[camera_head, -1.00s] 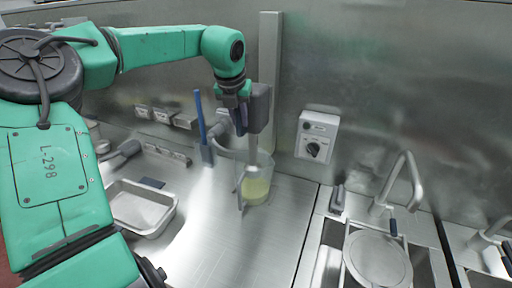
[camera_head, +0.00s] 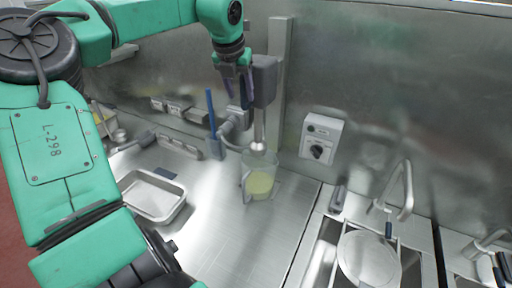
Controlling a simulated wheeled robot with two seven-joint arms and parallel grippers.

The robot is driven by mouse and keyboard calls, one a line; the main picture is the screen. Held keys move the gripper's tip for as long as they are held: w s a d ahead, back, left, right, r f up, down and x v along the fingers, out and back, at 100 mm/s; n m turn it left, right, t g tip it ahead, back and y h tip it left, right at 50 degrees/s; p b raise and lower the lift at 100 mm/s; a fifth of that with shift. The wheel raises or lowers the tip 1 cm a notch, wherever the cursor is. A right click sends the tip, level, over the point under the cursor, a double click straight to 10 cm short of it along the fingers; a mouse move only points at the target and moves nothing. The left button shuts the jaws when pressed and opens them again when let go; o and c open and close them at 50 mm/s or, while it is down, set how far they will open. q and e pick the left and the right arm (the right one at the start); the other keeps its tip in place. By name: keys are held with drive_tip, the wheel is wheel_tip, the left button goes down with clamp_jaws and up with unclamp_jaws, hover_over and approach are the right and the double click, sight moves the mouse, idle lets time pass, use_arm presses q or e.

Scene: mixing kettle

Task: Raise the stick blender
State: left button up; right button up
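The stick blender (camera_head: 264,82) has a grey housing beside a vertical metal rail. Its thin metal shaft points straight down. The blender's bell-shaped lower end is at the mouth of a clear jug (camera_head: 260,180) holding yellow-green liquid. The jug stands upright on the steel counter. My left gripper (camera_head: 238,94) points down at the left side of the housing, high above the counter. Its dark fingers appear closed on the blender, though the exact contact is partly hidden. My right gripper is out of view.
A control box with a knob (camera_head: 322,138) is on the wall to the right. A shallow metal tray (camera_head: 152,196) lies on the left. A blue-handled tool (camera_head: 212,125) stands left of the jug. A sink with a tap (camera_head: 404,185) and a round lid (camera_head: 368,258) is on the right.

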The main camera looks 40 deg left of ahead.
use_arm(q)
drive_tip(key=v, duration=0.7)
idle(0.5)
drive_tip(key=shift+a+f, duration=0.1)
